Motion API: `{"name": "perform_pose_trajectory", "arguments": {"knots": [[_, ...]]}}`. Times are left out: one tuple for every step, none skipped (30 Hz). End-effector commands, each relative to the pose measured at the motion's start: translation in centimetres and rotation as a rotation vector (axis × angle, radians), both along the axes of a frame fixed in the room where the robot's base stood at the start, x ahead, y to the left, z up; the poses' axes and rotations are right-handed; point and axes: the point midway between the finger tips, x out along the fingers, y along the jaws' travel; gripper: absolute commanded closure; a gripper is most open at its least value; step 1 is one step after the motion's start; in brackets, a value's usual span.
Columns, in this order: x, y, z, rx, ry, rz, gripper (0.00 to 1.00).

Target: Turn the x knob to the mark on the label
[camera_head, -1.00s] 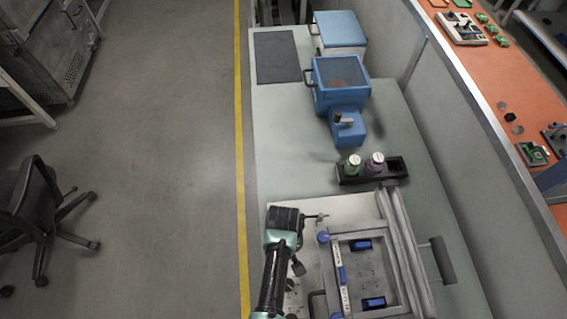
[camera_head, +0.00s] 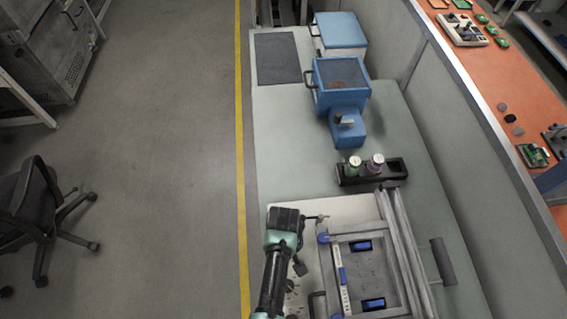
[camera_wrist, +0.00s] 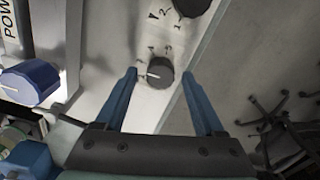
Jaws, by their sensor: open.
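In the wrist view a small dark round knob (camera_wrist: 160,73) with a white pointer line sits on a pale panel (camera_wrist: 100,60) with numbers printed around it. The pointer is toward the left. A second dark knob (camera_wrist: 193,5) is cut off at the top edge, with its own numbers and a dark triangular mark. I cannot tell which is the x knob. My gripper (camera_wrist: 160,76) is open, its two blue fingers on either side of the first knob, apart from it. In the head view my gripper (camera_head: 318,218) is over the bench's near part; the knobs are too small to make out there.
A blue knob (camera_wrist: 30,82) stands at the left in the wrist view. A metal frame (camera_head: 386,235) with blue parts stands right of my arm. Behind it are a black holder (camera_head: 395,168) with two bottles and blue machines (camera_head: 340,84).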

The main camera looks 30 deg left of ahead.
Motion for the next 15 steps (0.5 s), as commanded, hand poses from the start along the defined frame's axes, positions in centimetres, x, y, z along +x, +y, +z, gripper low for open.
{"name": "perform_pose_trajectory", "arguments": {"knots": [[0.0, 0.0, 0.0, 0.0, 0.001, 0.0, 0.29], [0.0, 0.0, 0.0, 0.0, 0.001, 0.0, 0.29], [-0.1, 0.0, 0.0, 0.0, 0.001, 0.0, 0.29], [-0.1, 0.0, 0.0, 0.0, 0.001, 0.0, 0.29], [0.0, 0.0, 0.1, 0.0, 0.001, 0.0, 0.29], [0.0, 0.0, 0.3, 0.0, 0.0, 0.0, 0.29], [0.0, 0.0, 0.5, 0.0, 0.0, 0.0, 0.29], [0.0, 0.0, 0.8, 0.001, -0.001, 0.0, 0.29], [0.0, 0.0, 1.2, 0.0, 0.0, 0.0, 0.29], [0.0, 0.0, 1.5, 0.001, -0.001, 0.0, 0.29], [0.0, 0.0, 2.0, 0.0, -0.001, 0.0, 0.29], [0.0, 0.0, 2.6, 0.001, -0.002, 0.0, 0.29], [0.0, 0.0, 3.1, 0.001, -0.002, 0.0, 0.29], [0.1, 0.0, 3.7, 0.002, -0.004, 0.0, 0.29], [0.1, 0.0, 4.4, 0.001, -0.003, 0.0, 0.29]]}}
